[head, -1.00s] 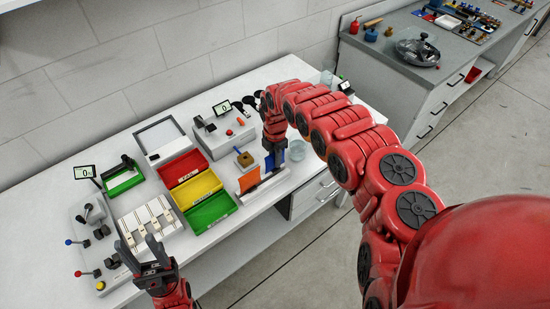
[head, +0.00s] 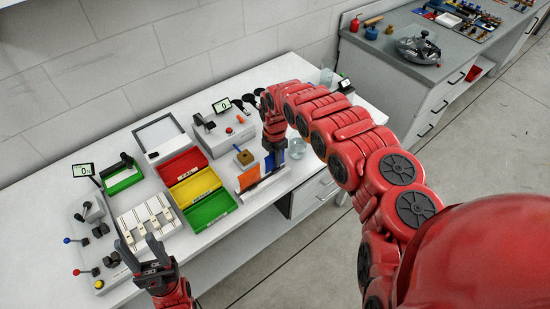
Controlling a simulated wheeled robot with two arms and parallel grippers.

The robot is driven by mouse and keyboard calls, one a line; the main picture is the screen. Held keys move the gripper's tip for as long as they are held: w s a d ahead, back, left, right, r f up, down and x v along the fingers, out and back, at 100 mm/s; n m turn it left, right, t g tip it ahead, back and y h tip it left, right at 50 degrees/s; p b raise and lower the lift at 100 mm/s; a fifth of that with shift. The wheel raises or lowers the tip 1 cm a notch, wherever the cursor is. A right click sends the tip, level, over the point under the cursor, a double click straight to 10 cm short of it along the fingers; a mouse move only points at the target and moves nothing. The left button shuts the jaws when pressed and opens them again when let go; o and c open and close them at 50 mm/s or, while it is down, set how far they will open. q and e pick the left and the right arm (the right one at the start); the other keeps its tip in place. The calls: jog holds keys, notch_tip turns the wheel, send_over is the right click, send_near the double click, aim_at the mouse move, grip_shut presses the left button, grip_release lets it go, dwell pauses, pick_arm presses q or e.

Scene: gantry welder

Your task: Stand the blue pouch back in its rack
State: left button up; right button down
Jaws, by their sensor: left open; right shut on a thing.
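The blue pouch (head: 281,158) is upright at the tip of my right gripper (head: 274,150), which is shut on it. The gripper partly hides the pouch. The pale rack (head: 264,185) stands near the front edge of the white bench, with an orange pouch (head: 249,177) upright in it. The blue pouch is at the right part of the rack; I cannot tell whether its lower edge is inside a slot or behind it. My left gripper (head: 146,246) is open and empty at the front left, near the white slotted tray (head: 150,222).
Red, yellow and green bins (head: 208,210) stand left of the rack. A small wooden block with a knob (head: 244,158) is just behind it. A glass bowl (head: 297,148) is close on the right. A grey device (head: 222,132) stands behind.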

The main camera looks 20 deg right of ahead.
jog(key=shift+f, duration=0.15)
jog(key=shift+f+b, duration=0.35)
jog(key=shift+f, duration=0.1)
dwell(0.3)
jog(key=c, duration=0.7)
grip_release()
jog(key=shift+w+r, duration=0.1)
jog(key=shift+r, duration=0.35)
notch_tip(320, 180, up, 16)
jog(key=b, duration=0.3)
jog(key=shift+r, duration=0.25)
